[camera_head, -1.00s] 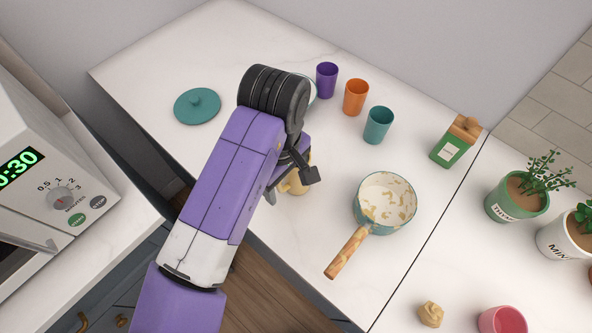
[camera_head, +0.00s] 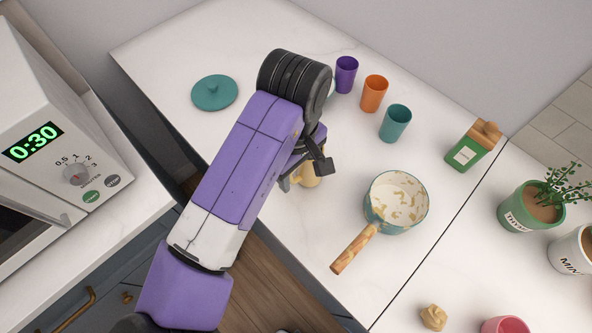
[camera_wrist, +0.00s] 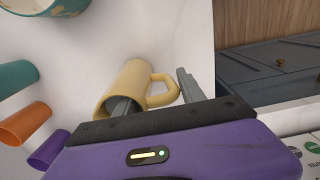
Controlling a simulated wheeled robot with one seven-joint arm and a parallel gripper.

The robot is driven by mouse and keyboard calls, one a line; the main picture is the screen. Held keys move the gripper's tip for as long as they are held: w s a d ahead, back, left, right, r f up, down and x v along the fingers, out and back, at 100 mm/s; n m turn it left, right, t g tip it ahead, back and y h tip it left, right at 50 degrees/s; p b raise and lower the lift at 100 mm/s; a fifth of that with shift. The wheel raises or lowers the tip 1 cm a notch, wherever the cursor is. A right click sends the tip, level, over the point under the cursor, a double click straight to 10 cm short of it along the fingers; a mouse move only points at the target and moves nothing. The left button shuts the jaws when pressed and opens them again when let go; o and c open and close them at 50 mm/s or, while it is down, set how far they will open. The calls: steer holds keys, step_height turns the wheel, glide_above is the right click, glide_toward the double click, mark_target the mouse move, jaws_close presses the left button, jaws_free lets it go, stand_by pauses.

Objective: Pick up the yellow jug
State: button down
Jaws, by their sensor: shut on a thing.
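The yellow jug (camera_wrist: 128,82) shows in the wrist view with its mouth towards me and its handle on the right. In the head view, part of the jug (camera_head: 309,177) shows beside my arm; the rest is hidden. My gripper (camera_wrist: 158,92) is shut on the jug, one finger reaching into its mouth and the other outside, by the handle. I cannot tell whether the jug touches the counter.
A saucepan (camera_head: 378,212) stands just right of the jug. Purple (camera_head: 346,76), orange (camera_head: 374,94) and teal (camera_head: 395,124) cups stand behind. A microwave (camera_head: 45,150) is at the left.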

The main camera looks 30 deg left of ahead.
step_height(320, 180, up, 19)
stand_by(1.6)
steer(key=shift+r, duration=0.2)
steer(key=shift+r, duration=0.15)
step_height(320, 180, up, 6)
steer(key=p, duration=0.6)
steer(key=shift+p, duration=0.4)
